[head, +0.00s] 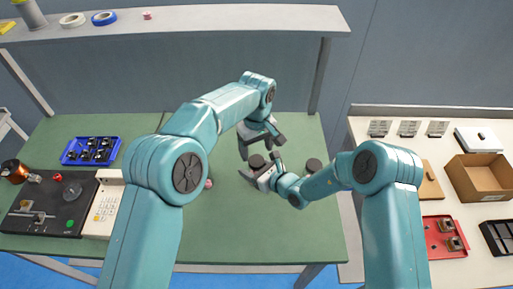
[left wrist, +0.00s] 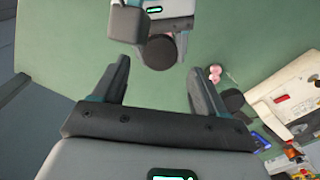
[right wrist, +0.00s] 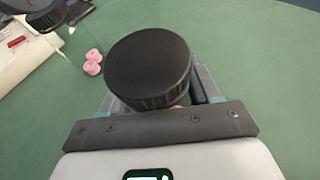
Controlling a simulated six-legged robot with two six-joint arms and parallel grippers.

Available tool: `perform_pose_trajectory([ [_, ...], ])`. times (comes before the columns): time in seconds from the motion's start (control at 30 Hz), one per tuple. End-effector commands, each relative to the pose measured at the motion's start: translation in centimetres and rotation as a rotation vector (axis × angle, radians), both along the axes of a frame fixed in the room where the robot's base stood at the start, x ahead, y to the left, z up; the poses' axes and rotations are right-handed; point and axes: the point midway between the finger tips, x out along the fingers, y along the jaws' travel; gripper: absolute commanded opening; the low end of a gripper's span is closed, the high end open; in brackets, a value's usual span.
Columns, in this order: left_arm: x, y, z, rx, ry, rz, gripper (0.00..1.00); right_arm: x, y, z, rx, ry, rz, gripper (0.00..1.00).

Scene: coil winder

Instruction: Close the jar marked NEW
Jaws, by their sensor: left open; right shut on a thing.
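A round black ribbed lid (right wrist: 150,65) fills the middle of the right wrist view; it also shows in the head view (head: 257,160) and left wrist view (left wrist: 160,50). My right gripper (head: 261,166) is shut on what is under the lid, apparently a jar with a pinkish patch. Most of its body and any NEW mark are hidden, and I cannot tell how firmly the lid sits. My left gripper (head: 262,146) is open and empty beside the lid, its fingers pointing towards it.
Another black-topped thing (right wrist: 45,16) stands near pink pieces (right wrist: 92,62). A blue tray (head: 90,151) and a black machine (head: 50,210) are on the bench's left. The green bench front (head: 260,235) is clear. A side table (head: 395,114) with boxes stands right.

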Motion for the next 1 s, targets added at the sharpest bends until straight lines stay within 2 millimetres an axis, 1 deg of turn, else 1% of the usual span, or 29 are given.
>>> perform_pose_trajectory([
  [0.07,0.1,0.0,0.6,-0.001,-0.003,0.044,0.73,0.0,0.0,0.0,0.0,0.0,0.0,0.0],
  [0.2,0.1,0.0,2.6,-0.002,-0.003,0.209,0.73,0.0,0.0,0.0,0.0,0.0,0.0,0.0],
  [0.3,0.0,0.0,3.4,-0.001,-0.001,0.282,0.73,0.0,0.0,0.0,0.0,0.0,0.0,0.0],
  [0.6,0.0,0.0,3.5,0.0,0.0,0.297,0.73,0.0,0.0,0.0,0.0,0.0,0.0,0.0],
  [0.67,0.0,0.0,3.2,0.001,0.0,0.297,0.73,0.0,0.0,0.0,0.0,0.0,0.0,0.0],
  [0.77,0.0,0.0,2.3,0.001,0.002,0.297,0.73,0.0,0.0,0.0,0.0,0.0,0.0,0.0],
  [1.0,-0.1,0.0,-1.6,0.002,0.002,0.295,0.73,0.0,0.0,0.0,0.0,0.0,0.0,0.0],
])
